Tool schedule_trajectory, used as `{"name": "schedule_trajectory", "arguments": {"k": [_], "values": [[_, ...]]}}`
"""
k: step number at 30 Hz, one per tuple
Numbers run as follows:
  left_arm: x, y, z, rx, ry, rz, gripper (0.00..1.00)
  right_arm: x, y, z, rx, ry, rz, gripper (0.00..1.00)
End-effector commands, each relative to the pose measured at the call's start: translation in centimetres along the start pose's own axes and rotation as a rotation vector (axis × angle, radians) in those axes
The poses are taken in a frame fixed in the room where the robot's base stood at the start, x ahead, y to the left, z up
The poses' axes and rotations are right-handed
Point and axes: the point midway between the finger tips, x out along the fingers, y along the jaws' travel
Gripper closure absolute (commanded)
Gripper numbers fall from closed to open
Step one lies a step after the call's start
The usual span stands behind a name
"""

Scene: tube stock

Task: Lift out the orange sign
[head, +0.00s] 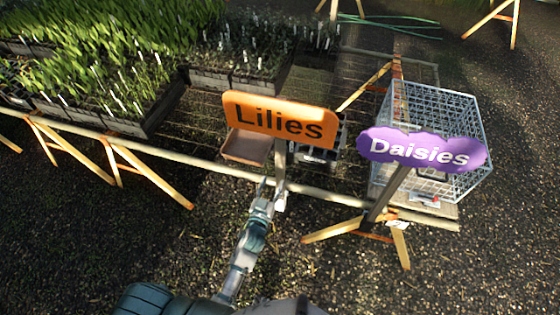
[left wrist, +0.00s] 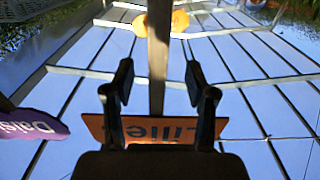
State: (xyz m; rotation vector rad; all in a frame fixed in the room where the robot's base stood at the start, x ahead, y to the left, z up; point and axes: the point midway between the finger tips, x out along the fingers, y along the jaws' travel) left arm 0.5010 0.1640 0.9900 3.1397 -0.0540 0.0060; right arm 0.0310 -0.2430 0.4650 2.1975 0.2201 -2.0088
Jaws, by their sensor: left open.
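The orange sign (head: 281,117) reads "Lilies" and stands upright on a pale post (head: 281,160) at the front edge of the bench. My left gripper (head: 271,187) is low at this post, below the sign board. In the left wrist view, the open fingers of my left gripper (left wrist: 159,82) stand on either side of the post (left wrist: 158,55), with a gap showing on both sides. The orange board (left wrist: 180,129) shows upside down there, partly hidden behind the gripper. The post's lower end is hidden in the head view. My right gripper is not in view.
A purple "Daisies" sign (head: 421,150) stands to the right, before a white wire crate (head: 440,110). A brown tray (head: 246,147) sits behind the orange sign. Seedling trays (head: 150,118) fill the bench's left. The bench's front rail (head: 190,160) runs beside my gripper.

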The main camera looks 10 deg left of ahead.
Motion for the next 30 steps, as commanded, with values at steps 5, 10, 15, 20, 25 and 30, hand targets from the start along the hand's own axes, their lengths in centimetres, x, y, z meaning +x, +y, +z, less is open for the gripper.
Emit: {"name": "schedule_trajectory", "arguments": {"k": [5,10,15,20,25,30], "values": [[3.0,0.1,0.2,0.003,0.0,0.001,0.44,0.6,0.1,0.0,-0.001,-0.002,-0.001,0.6],[5.6,0.1,0.2,0.003,-0.001,0.001,0.44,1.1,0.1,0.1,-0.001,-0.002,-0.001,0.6],[7.6,0.1,0.2,0.0,-0.003,0.0,0.44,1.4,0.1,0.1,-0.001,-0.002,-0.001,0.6],[8.6,0.1,0.2,0.001,-0.004,0.0,0.44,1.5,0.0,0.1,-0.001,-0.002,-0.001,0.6],[8.9,0.1,0.2,0.001,-0.004,0.0,0.44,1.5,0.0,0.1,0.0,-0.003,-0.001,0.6],[8.8,0.1,0.2,0.001,-0.004,0.0,0.44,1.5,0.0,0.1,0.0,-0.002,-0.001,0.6]]}}
